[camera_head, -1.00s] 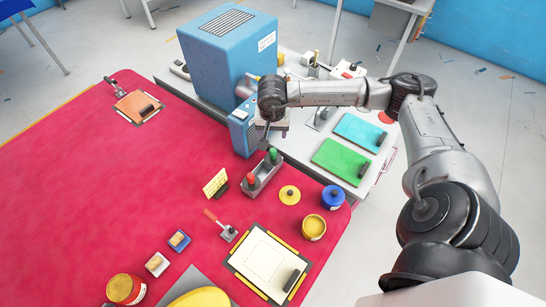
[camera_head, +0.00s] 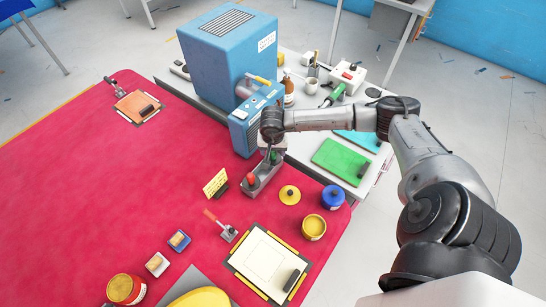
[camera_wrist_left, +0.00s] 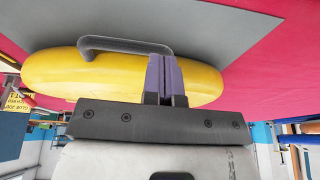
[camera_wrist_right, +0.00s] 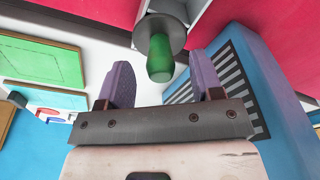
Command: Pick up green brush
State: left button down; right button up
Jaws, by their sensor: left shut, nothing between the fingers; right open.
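The green brush (camera_wrist_right: 160,60), with a round green handle and a dark collar, stands upright in the grey holder (camera_head: 262,182) beside the red-handled brush (camera_head: 251,180). My left gripper (camera_wrist_left: 166,80) is shut and empty in the left wrist view, over the yellow inflatable piece (camera_wrist_left: 60,80).
The blue machine (camera_head: 225,55) and its small blue front unit (camera_head: 243,132) stand close behind the holder. A yellow sign (camera_head: 216,183), a yellow disc (camera_head: 289,195), a yellow tin (camera_head: 313,227) and a blue tin (camera_head: 333,197) are nearby. The red mat (camera_head: 120,190) is clear at left.

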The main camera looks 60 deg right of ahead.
jog(key=shift+d+f, duration=0.1)
jog(key=shift+f, duration=0.95)
jog(key=c, duration=1)
jog(key=shift+r, duration=0.1)
jog(key=shift+w+r, duration=0.1)
jog(key=shift+r, duration=0.4)
jog(key=r, duration=0.3)
jog(key=shift+s+r, duration=0.2)
jog(key=shift+s, duration=0.2)
jog(key=s+r, duration=0.6)
jog(key=s, duration=0.5)
jog(key=shift+a+r, duration=0.2)
jog(key=shift+a, duration=0.05)
